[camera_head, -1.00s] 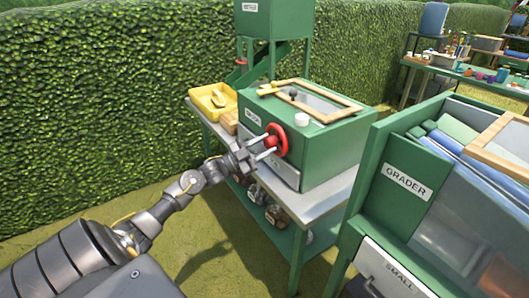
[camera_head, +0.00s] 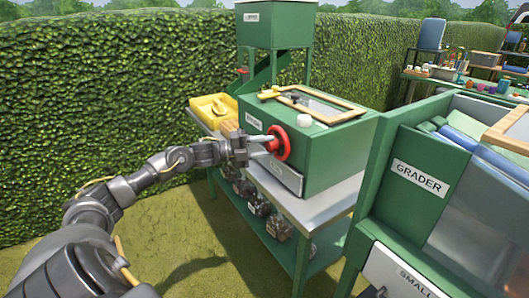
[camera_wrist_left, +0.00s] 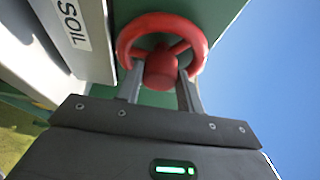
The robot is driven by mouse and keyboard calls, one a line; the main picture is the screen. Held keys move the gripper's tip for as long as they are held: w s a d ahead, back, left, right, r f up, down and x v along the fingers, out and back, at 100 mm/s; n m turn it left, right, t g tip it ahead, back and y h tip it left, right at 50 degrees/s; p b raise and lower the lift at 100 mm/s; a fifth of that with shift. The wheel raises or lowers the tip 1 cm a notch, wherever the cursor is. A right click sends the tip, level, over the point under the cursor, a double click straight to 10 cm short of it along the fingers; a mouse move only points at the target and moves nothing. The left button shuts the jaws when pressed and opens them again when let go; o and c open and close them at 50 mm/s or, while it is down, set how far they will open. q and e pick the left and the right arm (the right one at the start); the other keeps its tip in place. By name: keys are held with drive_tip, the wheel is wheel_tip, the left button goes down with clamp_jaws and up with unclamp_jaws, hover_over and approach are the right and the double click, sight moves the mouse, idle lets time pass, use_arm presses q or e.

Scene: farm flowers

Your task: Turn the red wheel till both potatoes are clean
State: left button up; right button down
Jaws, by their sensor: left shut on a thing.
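The red wheel (camera_head: 283,143) is mounted on the front of a green box machine (camera_head: 335,150). My left gripper (camera_head: 265,146) reaches it from the left, its fingers pointing at the wheel's hub. In the left wrist view the red wheel (camera_wrist_left: 128,36) fills the top middle, and my left gripper (camera_wrist_left: 160,85) is shut on its round hub, one finger on each side. The potatoes cannot be made out; the inside of the machine is hidden from here. My right gripper is not in view.
A metal-topped table (camera_head: 315,208) carries the machine, with a yellow tray (camera_head: 203,104) at its far left end. A green grader (camera_head: 425,182) stands close on the right. A tall hedge (camera_head: 90,105) runs behind. Open grass lies at the lower left.

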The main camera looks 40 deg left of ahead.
use_arm(q)
drive_tip(key=m+b, duration=0.1)
drive_tip(key=m, duration=0.1)
drive_tip(key=shift+m+g+y, duration=0.3)
drive_tip(key=shift+m, duration=0.1)
drive_tip(key=shift+r+m+g+y, duration=0.25)
drive_tip(key=shift+m+y, duration=0.25)
drive_tip(key=shift+m, duration=0.6)
drive_tip(key=m+y, duration=0.2)
drive_tip(key=m, duration=0.1)
drive_tip(key=shift+d+m+g, duration=0.1)
drive_tip(key=shift+m+g, duration=0.25)
drive_tip(key=shift+m, duration=0.05)
drive_tip(key=shift+s, duration=0.1)
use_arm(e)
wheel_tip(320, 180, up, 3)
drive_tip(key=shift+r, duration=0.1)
use_arm(q)
drive_tip(key=shift+m+y, duration=0.3)
drive_tip(key=o, duration=1)
